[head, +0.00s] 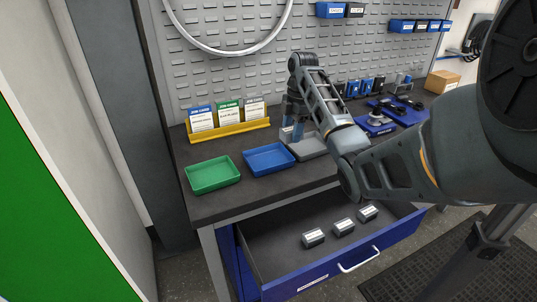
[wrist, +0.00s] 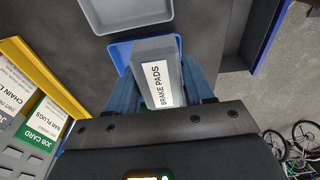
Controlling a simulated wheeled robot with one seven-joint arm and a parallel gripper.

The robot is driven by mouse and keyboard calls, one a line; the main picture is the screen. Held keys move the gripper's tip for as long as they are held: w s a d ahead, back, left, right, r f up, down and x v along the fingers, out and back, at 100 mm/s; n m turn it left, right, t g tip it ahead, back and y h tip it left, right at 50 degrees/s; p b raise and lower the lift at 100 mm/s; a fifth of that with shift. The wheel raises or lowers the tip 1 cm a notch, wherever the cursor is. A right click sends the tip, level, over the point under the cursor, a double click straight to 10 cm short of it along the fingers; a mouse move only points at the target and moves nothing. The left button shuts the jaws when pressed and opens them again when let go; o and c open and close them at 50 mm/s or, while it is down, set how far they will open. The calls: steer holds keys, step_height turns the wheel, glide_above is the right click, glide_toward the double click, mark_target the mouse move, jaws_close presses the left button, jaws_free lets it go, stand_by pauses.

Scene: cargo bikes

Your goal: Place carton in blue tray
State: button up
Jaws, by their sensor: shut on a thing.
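My gripper (head: 292,122) is shut on a grey carton (wrist: 152,52) with a white "BRAKE PADS" label. In the wrist view both fingers press its sides. In the head view the carton (head: 286,134) shows small beneath the fingers, partly hidden by them. The blue tray (head: 268,158) lies on the bench between the green and grey trays and looks empty in the head view. In the wrist view the blue tray (wrist: 121,55) shows behind the carton, which covers much of it. The carton appears held above the bench near the tray's back right side; the exact height is unclear.
A green tray (head: 212,174) is left of the blue one, a grey tray (head: 309,146) right. A yellow rack (head: 229,129) of job cards stands behind. Below, an open blue drawer (head: 317,276) holds three small cartons (head: 344,227). Tools lie at the bench's right.

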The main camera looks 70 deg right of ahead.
glide_above(267, 162)
steer(key=f, duration=0.4)
steer(key=shift+s+d+f+b, duration=0.2)
steer(key=shift+f+b, duration=0.1)
steer(key=shift+b, duration=0.1)
steer(key=shift+f+p, duration=0.4)
steer(key=shift+f, duration=1.65)
steer(key=shift+f, duration=0.15)
steer(key=o, duration=1.1)
steer(key=shift+c, duration=0.2)
step_height(267, 162, up, 12)
steer(key=s+d, duration=0.1)
